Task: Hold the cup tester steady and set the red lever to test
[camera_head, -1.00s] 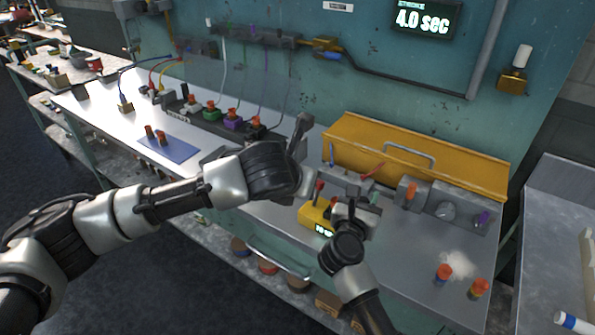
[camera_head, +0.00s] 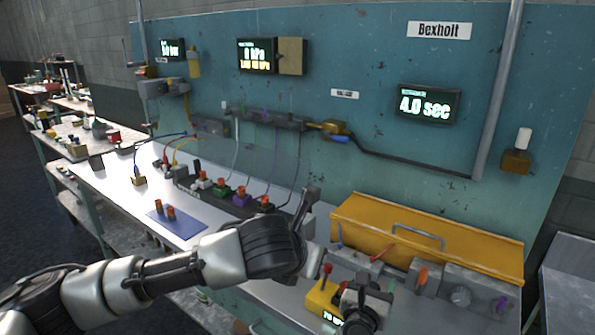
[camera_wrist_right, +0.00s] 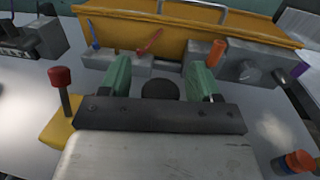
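The cup tester (camera_head: 322,300) is a yellow box with a lit display, low on the bench in the head view. Its red-knobbed lever (camera_head: 327,269) stands up from it. In the right wrist view the lever (camera_wrist_right: 61,82) rises nearly upright from the yellow body (camera_wrist_right: 60,130), left of my fingers. My right gripper (camera_wrist_right: 160,80) is open, green pads apart, with a dark round piece (camera_wrist_right: 160,90) showing between them, clear of both pads. In the head view it (camera_head: 365,295) is just right of the tester. My left gripper (camera_head: 307,205) is above and left of the tester; its finger gap is not clear.
A yellow bin with a handle (camera_head: 440,225) stands behind the tester. Grey blocks with an orange knob (camera_head: 421,276) and a purple knob (camera_head: 501,305) stand before it. A blue mat (camera_head: 176,223) with orange-topped pieces lies left. A wall display (camera_head: 428,104) reads 4.0 sec.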

